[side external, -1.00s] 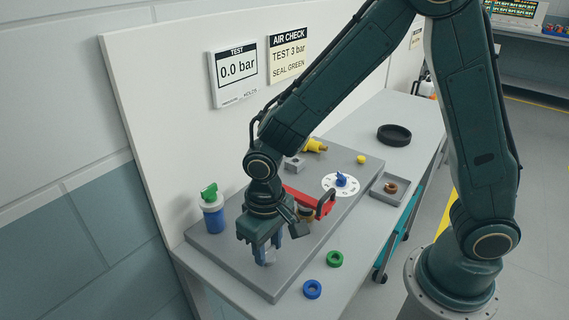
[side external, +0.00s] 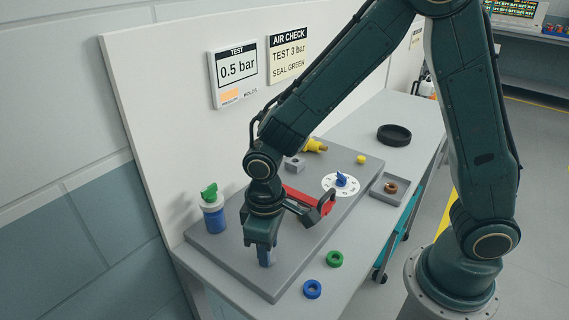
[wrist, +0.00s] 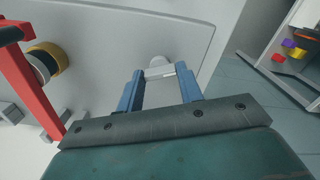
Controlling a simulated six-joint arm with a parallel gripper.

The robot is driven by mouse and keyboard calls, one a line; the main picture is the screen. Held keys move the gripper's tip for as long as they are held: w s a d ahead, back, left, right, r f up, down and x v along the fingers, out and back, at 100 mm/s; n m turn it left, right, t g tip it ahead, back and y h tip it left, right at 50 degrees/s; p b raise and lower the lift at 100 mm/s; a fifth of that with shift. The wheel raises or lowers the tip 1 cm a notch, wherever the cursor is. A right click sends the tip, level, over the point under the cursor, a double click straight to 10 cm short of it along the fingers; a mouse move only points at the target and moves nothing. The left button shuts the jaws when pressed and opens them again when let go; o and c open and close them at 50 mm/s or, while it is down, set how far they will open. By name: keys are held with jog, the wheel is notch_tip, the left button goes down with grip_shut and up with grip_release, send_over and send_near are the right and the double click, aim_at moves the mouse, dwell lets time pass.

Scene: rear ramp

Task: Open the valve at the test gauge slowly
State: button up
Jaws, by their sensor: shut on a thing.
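My gripper (side external: 266,258) points down at the front part of the grey plate (side external: 290,280). In the wrist view its two blue fingers (wrist: 160,80) stand either side of a small pale valve handle (wrist: 160,68) and are shut on it. The fingers hide the handle in the side view. The test gauge display (side external: 237,72) on the back panel reads 0.5 bar, with an orange patch lit below the number.
A red bar (side external: 308,201) lies just behind my gripper; it also shows in the wrist view (wrist: 30,85). A green-topped blue-and-white cylinder (side external: 212,212) stands left. A blue knob on a white dial (side external: 341,181) is behind. Green (side external: 335,259) and blue (side external: 312,289) rings lie in front.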

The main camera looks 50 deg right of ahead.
jog(key=o, duration=1)
jog(key=shift+r, duration=0.1)
notch_tip(320, 180, up, 14)
jog(key=shift+f, duration=0.15)
